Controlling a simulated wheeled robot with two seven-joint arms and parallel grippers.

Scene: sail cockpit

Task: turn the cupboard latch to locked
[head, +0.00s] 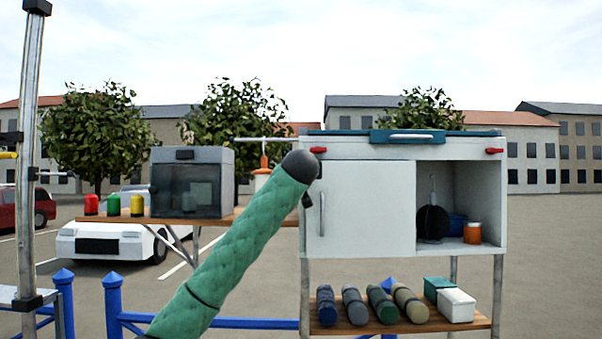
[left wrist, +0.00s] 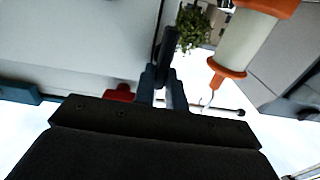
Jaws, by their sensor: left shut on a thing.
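The white cupboard (head: 360,205) stands right of centre in the head view, its door closed over the left part. Red pieces sit at its upper corners, one at the left (head: 318,150) and one at the right (head: 493,151). In the left wrist view my left gripper (left wrist: 166,88) is shut on a dark bar (left wrist: 166,50) beside the cupboard's edge. I cannot tell whether this bar is the latch. A red piece (left wrist: 120,93) shows beside the fingers.
A grey door handle (head: 321,213) is just below my arm's end. An orange-and-white lantern (left wrist: 247,45) hangs close to the gripper. A dark-windowed box (head: 192,183) stands on a shelf at left. Several rolls (head: 383,305) lie below the cupboard.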

